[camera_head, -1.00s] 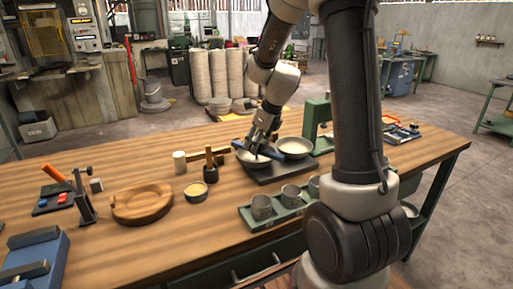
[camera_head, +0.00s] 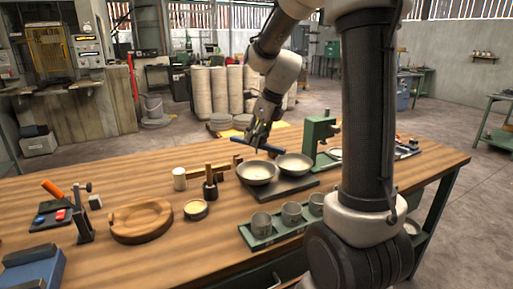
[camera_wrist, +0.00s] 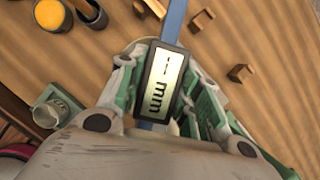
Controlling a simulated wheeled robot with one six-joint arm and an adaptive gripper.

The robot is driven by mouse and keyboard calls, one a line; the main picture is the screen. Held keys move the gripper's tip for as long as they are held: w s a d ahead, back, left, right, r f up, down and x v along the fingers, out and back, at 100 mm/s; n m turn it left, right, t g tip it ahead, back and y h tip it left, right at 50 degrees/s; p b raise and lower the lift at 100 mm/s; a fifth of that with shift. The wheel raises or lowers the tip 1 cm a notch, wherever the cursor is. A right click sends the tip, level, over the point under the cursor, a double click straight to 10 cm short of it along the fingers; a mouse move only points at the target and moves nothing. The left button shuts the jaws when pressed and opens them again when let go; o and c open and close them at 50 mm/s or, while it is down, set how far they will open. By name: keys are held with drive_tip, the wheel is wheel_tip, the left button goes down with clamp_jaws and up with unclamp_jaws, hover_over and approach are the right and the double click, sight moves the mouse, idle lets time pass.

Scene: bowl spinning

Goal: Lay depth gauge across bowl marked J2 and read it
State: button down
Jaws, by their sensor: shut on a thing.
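My gripper (camera_head: 259,140) is shut on the depth gauge (camera_head: 243,141), a blue bar. It holds the gauge in the air above and slightly behind two shallow metal bowls. The gauge's display (camera_wrist: 160,85) in the wrist view shows a dash and "mm", with no number that I can read. The left bowl (camera_head: 256,174) and the right bowl (camera_head: 294,164) stand on a dark base (camera_head: 284,189). No J2 mark is legible on either. Neither bowl is identifiable in the wrist view.
A green tray (camera_head: 255,243) with metal cups stands in front of the bowls. A green stand (camera_head: 319,138) is close on their right. Bare tabletop lies between some items.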

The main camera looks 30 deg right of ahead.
sight(267, 135)
drive_tip(key=shift+r, duration=0.1)
drive_tip(key=shift+f, duration=4.05)
drive_tip(key=shift+f, duration=0.25)
drive_tip(key=c, duration=0.9)
unclamp_jaws()
drive_tip(key=v, duration=1.2)
drive_tip(key=shift+w, duration=0.1)
